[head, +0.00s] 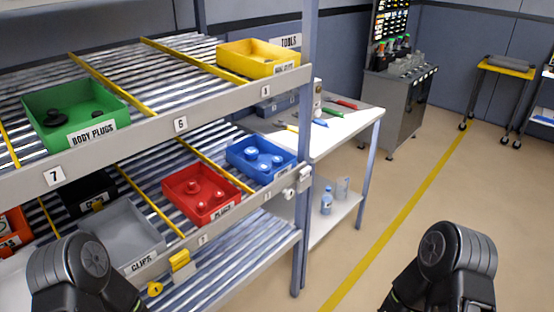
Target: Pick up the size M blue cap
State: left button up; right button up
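A blue bin (234,162) sits at the right end of the lower shelf level, its front label angled and hard to read. Inside it are several blue caps of differing size: one at the back left (251,153), one at the right (277,159) and one at the front (264,167). Which of them is size M cannot be told at this distance. Only dark rounded links of my two arms show at the bottom left and bottom right. Neither gripper is in view.
A red bin (178,207) labelled PLUGS is left of the blue bin. A grey CLIPS bin (113,238) is further left. A green bin (48,122) and yellow bin (236,66) are on the upper shelf.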

aim_at(265, 167)
jog(key=i+l+u, duration=0.15)
jog(key=l, duration=0.45)
jog(key=i+l+u, duration=0.15)
jog(key=i+l, duration=0.15)
jog(key=l, duration=0.35)
jog(key=i+l+u, duration=0.15)
jog(key=l, duration=0.5)
jog(key=i+l+u, duration=0.1)
jog(key=l, duration=0.6)
jog(key=i+l+u, duration=0.15)
jog(key=l, duration=0.55)
jog(key=i+l+u, duration=0.15)
jog(key=l, duration=0.55)
